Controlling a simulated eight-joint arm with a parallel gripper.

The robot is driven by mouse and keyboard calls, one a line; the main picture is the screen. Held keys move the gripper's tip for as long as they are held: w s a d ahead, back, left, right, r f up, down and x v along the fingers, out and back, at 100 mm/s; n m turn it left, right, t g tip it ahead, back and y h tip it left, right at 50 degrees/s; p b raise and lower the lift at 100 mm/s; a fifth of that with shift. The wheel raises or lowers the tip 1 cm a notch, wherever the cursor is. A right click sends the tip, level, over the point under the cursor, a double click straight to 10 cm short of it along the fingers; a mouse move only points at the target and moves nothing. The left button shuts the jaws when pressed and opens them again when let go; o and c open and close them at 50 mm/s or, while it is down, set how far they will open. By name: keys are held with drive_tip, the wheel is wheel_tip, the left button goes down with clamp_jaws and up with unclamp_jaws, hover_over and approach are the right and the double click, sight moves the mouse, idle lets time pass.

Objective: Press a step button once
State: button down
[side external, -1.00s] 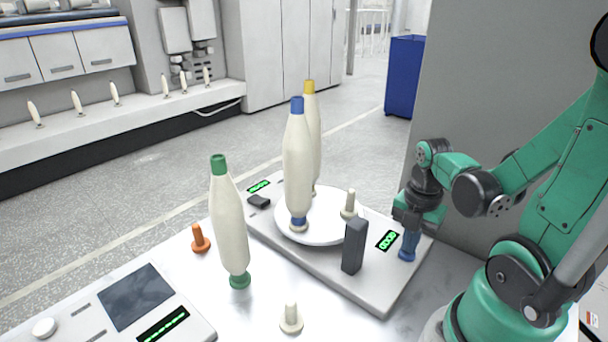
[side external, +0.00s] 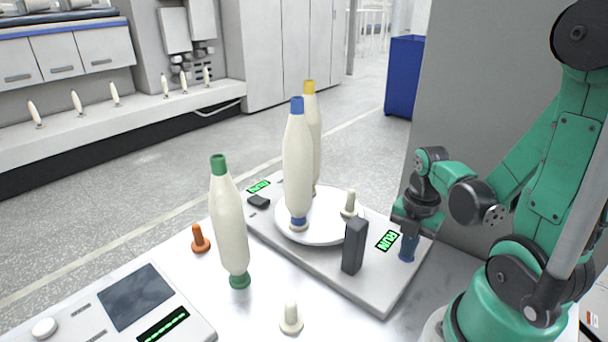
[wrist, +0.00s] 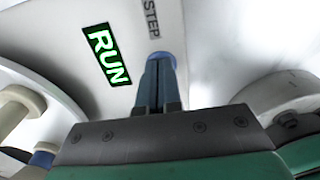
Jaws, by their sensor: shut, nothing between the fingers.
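The step button (wrist: 161,58) is a blue disc on the grey base, beside the printed word STEP (wrist: 151,18) in the wrist view. My gripper (wrist: 157,85) is shut and empty, its bluish fingers side by side. The fingertips are over the button and appear to touch it, hiding most of it. In the side view my gripper (side external: 407,252) points down at the right end of the base (side external: 376,299). How far the button is pushed in cannot be told. The green display (wrist: 106,55) next to it reads RUN.
A white turntable (side external: 321,231) bears a blue-capped bobbin (side external: 297,165) and a yellow-capped bobbin (side external: 314,130). A dark post (side external: 354,247) stands near my gripper. A green-capped bobbin (side external: 229,220), an orange peg (side external: 200,240) and a control panel (side external: 137,294) are farther left.

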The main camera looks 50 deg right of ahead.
wheel_tip(320, 180, up, 8)
idle(0.8)
drive_tip(key=shift+f, duration=0.1)
idle(1.2)
drive_tip(key=w+a+r, duration=0.4)
drive_tip(key=a, duration=0.7)
drive_tip(key=w+a+r, duration=0.4)
drive_tip(key=a, duration=0.7)
drive_tip(key=w+a+r, duration=0.3)
drive_tip(key=w+a, duration=0.2)
drive_tip(key=a, duration=0.6)
drive_tip(key=shift+a+r, duration=0.35)
drive_tip(key=shift+r, duration=0.05)
idle(1.8)
